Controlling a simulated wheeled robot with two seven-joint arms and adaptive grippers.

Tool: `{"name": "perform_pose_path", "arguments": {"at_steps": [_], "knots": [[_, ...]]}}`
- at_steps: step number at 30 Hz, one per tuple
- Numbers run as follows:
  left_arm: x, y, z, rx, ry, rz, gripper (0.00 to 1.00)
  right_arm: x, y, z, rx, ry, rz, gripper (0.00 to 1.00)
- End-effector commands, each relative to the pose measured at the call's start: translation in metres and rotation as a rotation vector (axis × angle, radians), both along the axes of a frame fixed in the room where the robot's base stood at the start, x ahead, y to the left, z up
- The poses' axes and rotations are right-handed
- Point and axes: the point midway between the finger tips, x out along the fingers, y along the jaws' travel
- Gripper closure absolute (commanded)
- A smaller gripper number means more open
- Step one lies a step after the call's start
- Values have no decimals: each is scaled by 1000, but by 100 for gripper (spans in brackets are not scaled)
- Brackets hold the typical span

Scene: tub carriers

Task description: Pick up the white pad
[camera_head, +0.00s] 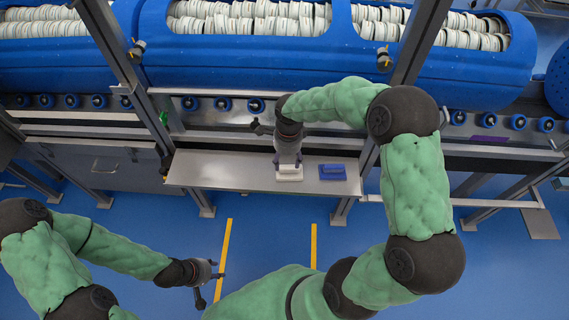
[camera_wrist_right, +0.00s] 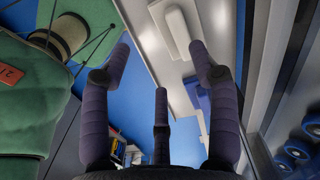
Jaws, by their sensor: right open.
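The white pad (camera_head: 289,175) lies on the grey metal shelf (camera_head: 228,172), just left of the blue pad (camera_head: 332,171). In the right wrist view the white pad (camera_wrist_right: 178,30) is a long block with a raised top, ahead of the fingertips. My right gripper (camera_head: 289,160) points down over the white pad; contact cannot be told in the head view. Its fingers are spread, with nothing between them in the wrist view (camera_wrist_right: 160,62). The blue pad (camera_wrist_right: 195,92) is partly hidden by the right finger. My left gripper (camera_head: 211,286) is open and empty over the blue floor.
Large blue tubs (camera_head: 235,50) filled with stacked white discs stand on a roller rack behind the shelf. Slanted metal posts (camera_head: 118,55) rise on either side of the shelf. The floor in front has yellow lines (camera_head: 224,250) and is clear.

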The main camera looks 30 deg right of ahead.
Motion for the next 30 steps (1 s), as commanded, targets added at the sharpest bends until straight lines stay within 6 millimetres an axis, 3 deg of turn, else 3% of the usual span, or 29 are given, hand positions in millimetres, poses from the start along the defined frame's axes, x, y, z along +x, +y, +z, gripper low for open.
{"name": "perform_pose_path", "arguments": {"at_steps": [3, 7, 16, 23, 30], "knots": [[0, 0, 0, 0, 1, 0, 60, 1, -11, 14, -30, 2, -94, 39], [0, 0, -2, 0, 1, 0, 60, 1, -15, 13, -40, 7, -132, 39], [0, 0, -16, 0, 1, 0, 60, 1, -15, -29, -40, 8, -131, 39], [0, 0, -21, 0, 0, 0, 60, 1, -16, -43, -40, 6, -131, 39], [0, 0, -38, 0, 0, 0, 60, 3, -19, -75, -39, 7, -130, 39]]}}
